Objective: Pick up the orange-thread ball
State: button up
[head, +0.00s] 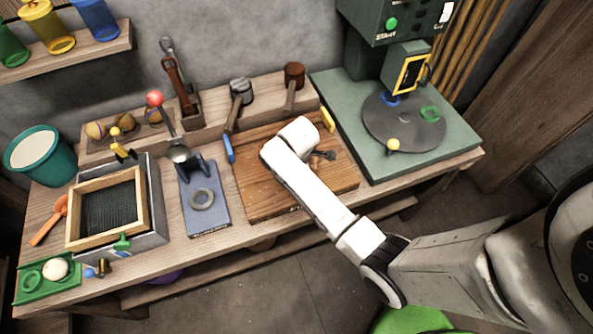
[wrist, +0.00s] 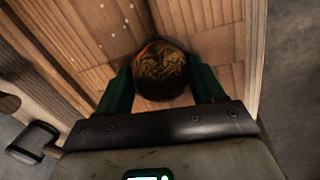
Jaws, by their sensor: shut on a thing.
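In the wrist view a round dark ball (wrist: 161,78) with a yellow-brown pattern and an orange-red patch at its upper left sits between the green fingers of my gripper (wrist: 162,72). The gripper is shut on this ball, with one finger at each side. Wooden planks lie behind it. In the head view my white arm reaches over the wooden board on the bench. The fingers and the held ball cannot be made out there.
Several patterned balls (head: 95,130) rest on the raised back ledge at left. A green machine (head: 450,140) stands right. Mallets (head: 240,92) lean behind the board (head: 262,200).

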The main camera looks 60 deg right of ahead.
jog(key=c, duration=0.5)
jog(key=shift+c, duration=0.2)
